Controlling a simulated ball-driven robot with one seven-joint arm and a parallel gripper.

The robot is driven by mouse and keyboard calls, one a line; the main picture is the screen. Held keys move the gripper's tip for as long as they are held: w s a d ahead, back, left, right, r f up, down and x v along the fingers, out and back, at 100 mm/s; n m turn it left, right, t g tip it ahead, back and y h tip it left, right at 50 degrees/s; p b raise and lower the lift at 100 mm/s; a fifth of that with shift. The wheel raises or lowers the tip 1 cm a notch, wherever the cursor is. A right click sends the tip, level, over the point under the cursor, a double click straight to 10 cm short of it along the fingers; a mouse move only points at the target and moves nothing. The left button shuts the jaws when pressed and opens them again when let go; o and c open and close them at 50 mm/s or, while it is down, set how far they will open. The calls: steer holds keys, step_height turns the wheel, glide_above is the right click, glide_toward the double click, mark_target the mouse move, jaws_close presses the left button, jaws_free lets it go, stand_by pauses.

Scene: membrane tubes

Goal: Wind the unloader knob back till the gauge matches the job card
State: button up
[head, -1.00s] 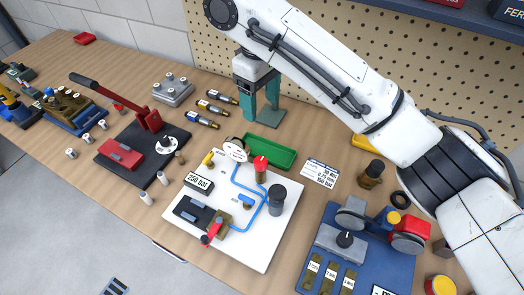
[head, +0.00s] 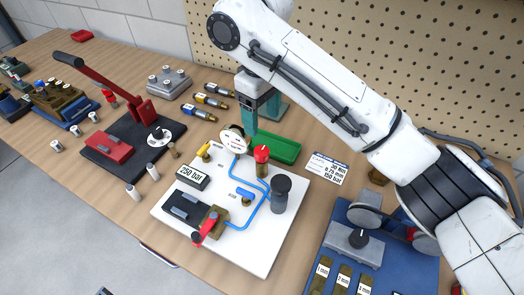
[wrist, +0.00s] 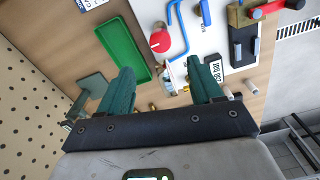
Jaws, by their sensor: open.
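The red unloader knob (head: 261,153) sits on a brass body on the white circuit board (head: 262,262). It also shows in the wrist view (wrist: 160,40). The round white gauge (head: 234,138) stands just left of the knob; its needle is too small to read. A display block (head: 192,177) reads 250 bar. The job card (head: 327,168) lies right of the board; its lowest line reads 150 bar. My gripper (head: 256,116) has teal fingers, open and empty, above and behind the gauge and knob. In the wrist view its fingers (wrist: 163,82) are wide apart, with the knob beyond them.
A green tray (head: 276,149) lies behind the knob. A dark cylinder (head: 281,190) stands right of the knob, joined by blue pipe. A red-handled press (head: 142,105) is at the left. A blue board (head: 395,272) is at the right. A pegboard (head: 330,45) rises behind.

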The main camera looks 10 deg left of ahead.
mark_target(262, 150)
step_height(262, 150, down, 10)
steer(key=shift+f, duration=0.1)
stand_by(0.4)
steer(key=c, duration=1.1)
steer(key=shift+o, duration=0.2)
